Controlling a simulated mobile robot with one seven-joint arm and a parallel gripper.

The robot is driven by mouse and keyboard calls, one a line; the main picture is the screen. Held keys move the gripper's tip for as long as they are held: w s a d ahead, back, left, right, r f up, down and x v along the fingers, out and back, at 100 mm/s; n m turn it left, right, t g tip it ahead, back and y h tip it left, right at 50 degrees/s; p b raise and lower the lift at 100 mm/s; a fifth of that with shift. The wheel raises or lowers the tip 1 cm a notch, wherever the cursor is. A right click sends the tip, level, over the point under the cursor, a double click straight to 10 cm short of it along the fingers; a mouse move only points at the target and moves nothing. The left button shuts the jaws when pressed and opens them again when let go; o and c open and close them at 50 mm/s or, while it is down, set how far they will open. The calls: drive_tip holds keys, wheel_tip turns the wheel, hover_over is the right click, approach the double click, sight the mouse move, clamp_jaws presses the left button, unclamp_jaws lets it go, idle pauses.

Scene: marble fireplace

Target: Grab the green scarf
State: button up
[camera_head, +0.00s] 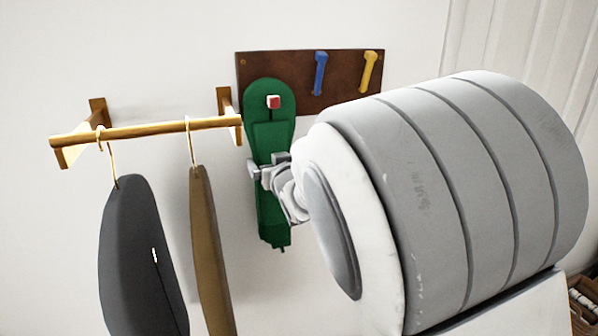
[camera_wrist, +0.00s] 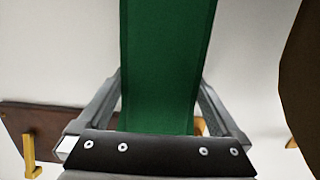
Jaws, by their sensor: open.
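The green scarf (camera_head: 270,110) hangs from a red peg (camera_head: 273,102) on a dark wooden rack on the wall. In the head view my gripper (camera_head: 267,168) is at the scarf's middle, coming from the right. In the wrist view the scarf (camera_wrist: 168,50) runs down between the two fingers of my gripper (camera_wrist: 160,88), one finger on each side. The jaws are open, with a small gap at each side of the cloth. My arm hides part of the scarf's lower right side.
The wooden rack (camera_head: 285,80) also carries a blue peg (camera_head: 320,73) and a yellow peg (camera_head: 369,72), both empty. Left of the scarf, a wooden rail (camera_head: 150,130) holds a dark grey garment (camera_head: 135,250) and a brown garment (camera_head: 205,240) on hangers. The brown one hangs close to the scarf.

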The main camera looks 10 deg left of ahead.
drive_tip(key=c, duration=1.5)
drive_tip(key=shift+r, duration=0.1)
